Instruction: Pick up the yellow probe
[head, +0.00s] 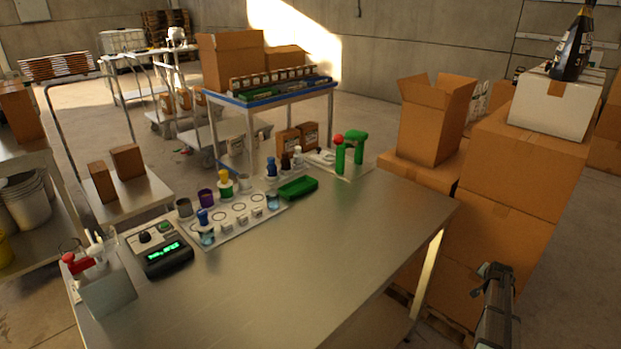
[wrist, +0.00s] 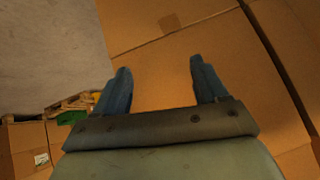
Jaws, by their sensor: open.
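A small yellow-topped piece with a green lower part (head: 226,184) stands at the back of the white board (head: 245,213) on the metal table. It is the clearest yellow item on the table, but I cannot tell for sure that it is the yellow probe. My gripper (wrist: 160,68) is open and empty in the wrist view, facing cardboard boxes. In the head view my gripper (head: 480,280) is at the lower right, beyond the table's right edge and far from the board. Yellow and green bits at the wrist view's left edge are too small to name.
The metal table (head: 340,240) is bare in its middle and right. A meter with a green display (head: 167,259) and a holder with red and white handles (head: 103,285) stand at its left. A green tray (head: 298,188) lies beside the board. Stacked cardboard boxes (head: 520,165) stand close behind my gripper.

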